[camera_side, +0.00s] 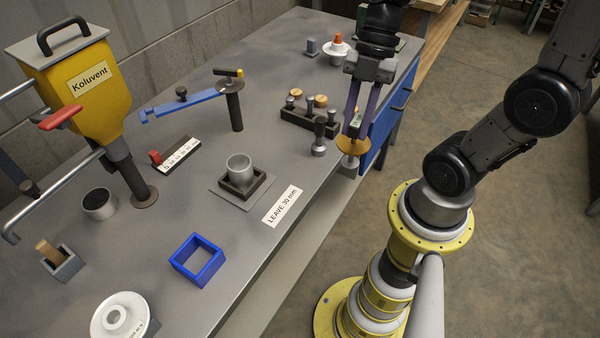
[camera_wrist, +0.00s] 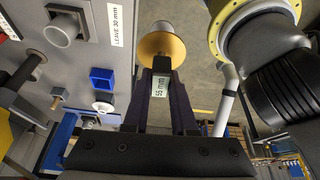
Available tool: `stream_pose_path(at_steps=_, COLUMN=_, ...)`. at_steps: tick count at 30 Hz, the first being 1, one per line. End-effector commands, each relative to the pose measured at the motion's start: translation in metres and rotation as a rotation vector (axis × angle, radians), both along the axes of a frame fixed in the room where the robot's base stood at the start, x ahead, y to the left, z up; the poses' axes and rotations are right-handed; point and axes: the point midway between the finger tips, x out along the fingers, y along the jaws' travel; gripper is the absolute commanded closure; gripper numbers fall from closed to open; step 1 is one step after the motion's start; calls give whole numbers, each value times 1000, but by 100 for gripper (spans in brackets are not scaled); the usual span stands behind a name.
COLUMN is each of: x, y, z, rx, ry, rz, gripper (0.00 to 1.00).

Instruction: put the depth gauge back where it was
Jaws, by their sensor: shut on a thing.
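My gripper (camera_side: 354,128) is shut on the depth gauge, which has a gold disc (camera_side: 352,145), a grey round end (camera_side: 348,166) below it and a small light label. In the wrist view my gripper (camera_wrist: 161,78) grips its dark body, and the label (camera_wrist: 159,86) reads "55 mm". The gauge points down and hangs at the bench's front edge, apart from the dark rack (camera_side: 305,119). The rack holds several grey-knobbed pieces. A similar grey-ended piece (camera_side: 319,147) is at its front; whether it sits in the rack is unclear.
A grey cup (camera_side: 240,168) stands in a dark square holder by a "LEAVE 30 mm" label (camera_side: 282,206). A blue square frame (camera_side: 198,260), a blue arm on a post (camera_side: 235,105) and a yellow Koluvent hopper (camera_side: 75,85) stand leftward. Bare bench lies between cup and rack.

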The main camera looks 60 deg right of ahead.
Motion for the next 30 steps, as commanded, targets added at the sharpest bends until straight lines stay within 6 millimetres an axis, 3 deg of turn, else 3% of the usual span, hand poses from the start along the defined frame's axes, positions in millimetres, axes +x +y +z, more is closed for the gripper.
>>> stream_pose_path(at_steps=3, x=-15, y=-7, z=3, rx=-2, ry=-4, rz=-72, gripper=100)
stream_pose_path(at_steps=9, x=-8, y=-14, z=4, rx=2, ry=2, rz=-113, gripper=100)
stream_pose_path(at_steps=22, x=81, y=-13, z=-37, rx=1, ry=5, rz=-113, gripper=100)
stream_pose_path(at_steps=30, x=114, y=-13, z=-79, rx=1, ry=2, rz=-113, gripper=100)
